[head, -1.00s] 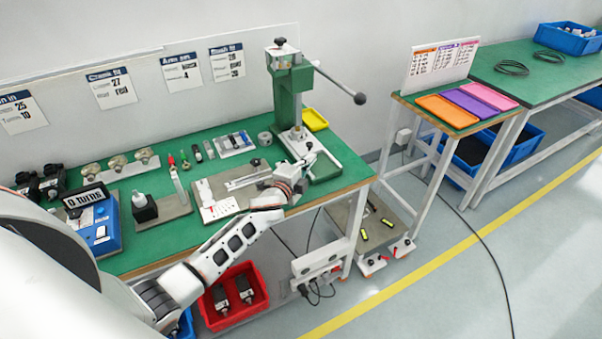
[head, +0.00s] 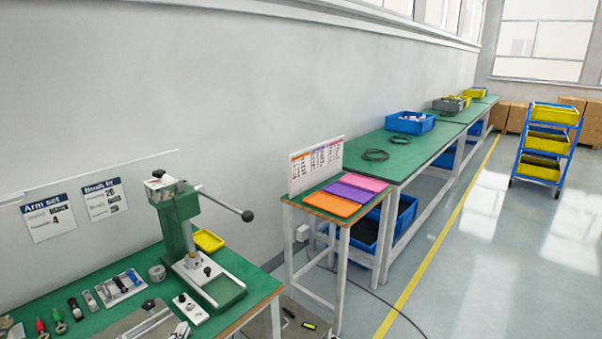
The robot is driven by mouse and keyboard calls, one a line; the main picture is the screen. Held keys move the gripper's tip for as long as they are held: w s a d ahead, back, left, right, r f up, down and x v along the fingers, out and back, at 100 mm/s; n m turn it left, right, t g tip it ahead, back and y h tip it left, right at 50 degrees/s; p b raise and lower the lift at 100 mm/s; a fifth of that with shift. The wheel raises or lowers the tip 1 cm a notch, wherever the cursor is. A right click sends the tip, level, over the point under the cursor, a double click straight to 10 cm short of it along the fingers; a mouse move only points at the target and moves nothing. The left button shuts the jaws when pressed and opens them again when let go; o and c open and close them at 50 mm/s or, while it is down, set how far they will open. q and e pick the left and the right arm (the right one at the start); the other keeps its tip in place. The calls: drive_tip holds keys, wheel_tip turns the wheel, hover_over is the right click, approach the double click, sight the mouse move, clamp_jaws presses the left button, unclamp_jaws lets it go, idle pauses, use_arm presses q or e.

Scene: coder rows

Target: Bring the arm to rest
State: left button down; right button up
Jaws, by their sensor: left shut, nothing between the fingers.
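The rest of my left arm is out of the frame. My right gripper is not in view.
A green lever press (head: 178,225) stands on the bench, its lever reaching right. Small tools and a yellow tray (head: 208,240) lie nearby. A side stand holds orange (head: 332,204), purple and pink trays.

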use_arm(q)
drive_tip(key=s+a+n+g+y, duration=0.1)
drive_tip(key=s+a+n+g, duration=0.2)
drive_tip(key=s, duration=1)
drive_tip(key=s+a+n+g+y, duration=0.2)
drive_tip(key=s+n+g, duration=0.15)
drive_tip(key=s, duration=0.95)
drive_tip(key=w+d+f+n+t+h, duration=0.2)
drive_tip(key=d+f+h, duration=0.5)
drive_tip(key=d+f, duration=0.7)
drive_tip(key=shift+d+f+t+h, duration=0.3)
drive_tip(key=shift+d+f+t, duration=0.15)
drive_tip(key=shift+d, duration=0.75)
